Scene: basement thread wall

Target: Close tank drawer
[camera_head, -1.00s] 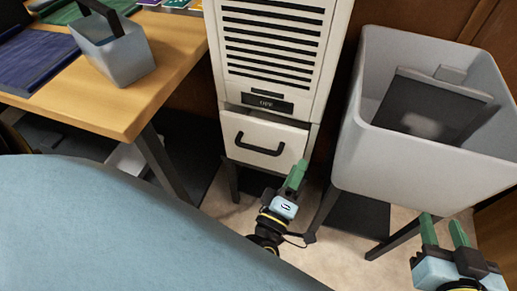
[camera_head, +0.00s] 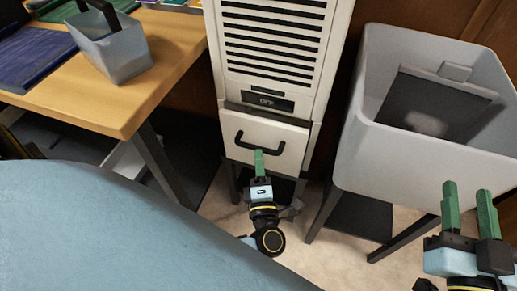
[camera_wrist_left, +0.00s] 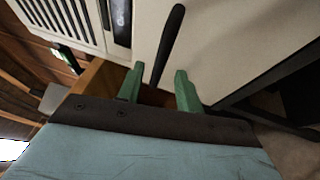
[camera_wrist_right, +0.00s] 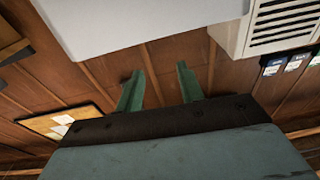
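The tank drawer (camera_head: 285,141) is the white front with a black bar handle (camera_head: 250,146) low on the white slatted unit (camera_head: 268,50). Its front stands forward of the unit, with a dark gap above it. My left gripper (camera_head: 259,163) is just in front of the drawer, below the handle's middle. In the left wrist view, its green fingers (camera_wrist_left: 158,90) are apart, with the handle (camera_wrist_left: 168,45) ahead of and between them; contact cannot be told. My right gripper (camera_head: 468,208) is open and empty, below the grey bin at the right; its fingers also show apart in the right wrist view (camera_wrist_right: 160,90).
A grey bin (camera_head: 370,150) on dark legs stands right of the unit. A wooden table (camera_head: 150,95) with a grey-blue caddy (camera_head: 115,60) is at the left. A light-blue surface (camera_head: 110,230) fills the lower left. Beige floor (camera_head: 335,262) shows below the drawer.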

